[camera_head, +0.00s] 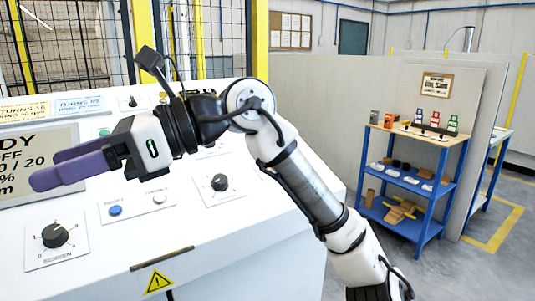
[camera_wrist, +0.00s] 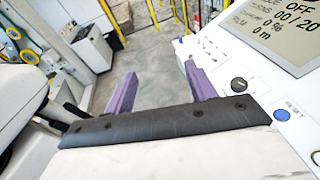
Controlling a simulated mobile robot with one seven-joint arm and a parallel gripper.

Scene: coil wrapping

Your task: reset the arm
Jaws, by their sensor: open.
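My gripper (camera_head: 62,172) with purple fingers is raised in front of the white control console in the head view, pointing left. The wrist view shows its two purple fingers (camera_wrist: 160,88) spread apart with only floor visible between them, so it is open and empty. My arm stretches from the lower right up to an elbow and then left to the gripper. The gripper covers part of the console's display (camera_head: 35,150).
The white console (camera_head: 225,245) carries black knobs (camera_head: 220,182), a blue button (camera_head: 115,210) and a warning sign (camera_head: 159,282) close below my arm. A yellow-posted fence (camera_head: 140,40) stands behind. A blue shelf (camera_head: 428,190) with small items stands at right.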

